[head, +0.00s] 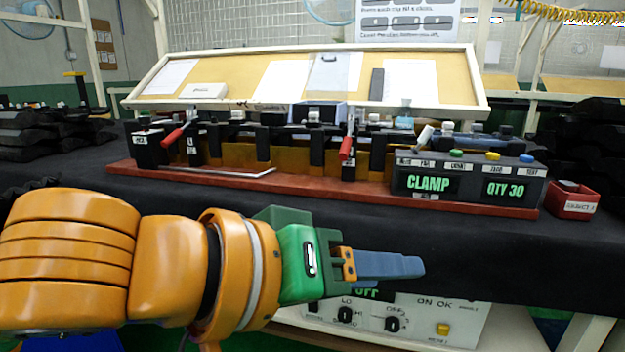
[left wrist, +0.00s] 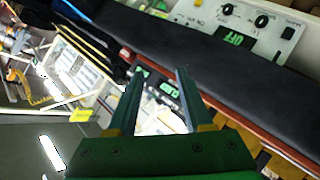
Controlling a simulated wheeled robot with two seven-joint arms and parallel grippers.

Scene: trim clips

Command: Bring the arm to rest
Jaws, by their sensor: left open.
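My left arm reaches in from the left in the head view, orange with a green wrist. Its gripper (head: 408,266) points to the right, in front of the black bench edge and above the white control panel (head: 455,318). In the left wrist view the two fingers of the gripper (left wrist: 160,74) stand apart with nothing held between them. The clamp fixture on its red base (head: 330,190) stands behind the gripper, apart from it. My right arm is not in view.
A black box (head: 468,184) reads "CLAMP" and "QTY 30". A small red bin (head: 571,204) sits to its right. A slanted board (head: 430,80) with papers stands behind the fixture. The black bench cloth (head: 240,195) in front of the fixture is mostly clear.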

